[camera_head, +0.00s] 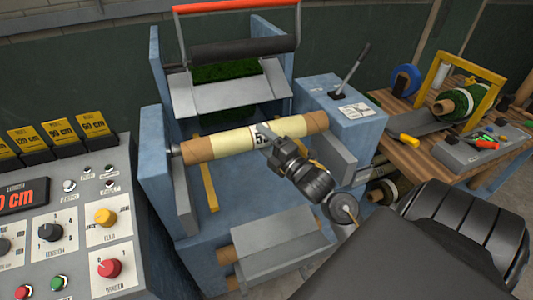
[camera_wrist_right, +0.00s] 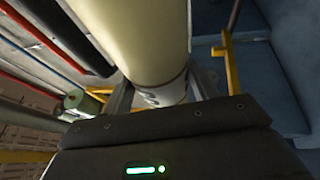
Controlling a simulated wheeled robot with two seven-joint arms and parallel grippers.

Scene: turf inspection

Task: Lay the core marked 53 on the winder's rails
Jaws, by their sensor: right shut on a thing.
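The core (camera_head: 220,143) is a pale cream tube with brown ends and a white label. Only a "5" shows clearly on the label, because my right gripper (camera_head: 268,146) covers the rest. The gripper is shut on the core near its middle. The core lies crosswise between the side walls of the blue winder (camera_head: 157,90), its left end close to a pin on the left wall. I cannot tell whether it touches the rails or hangs above them. In the right wrist view the core (camera_wrist_right: 140,35) runs between the fingers. My left gripper is not in view.
A control panel (camera_head: 75,220) with knobs stands at the left. A blue lever box (camera_head: 340,105) is right of the winder. A wooden table (camera_head: 405,160) with a turf roll (camera_head: 462,103) is further right. A red-handled bar (camera_head: 235,8) is above the winder.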

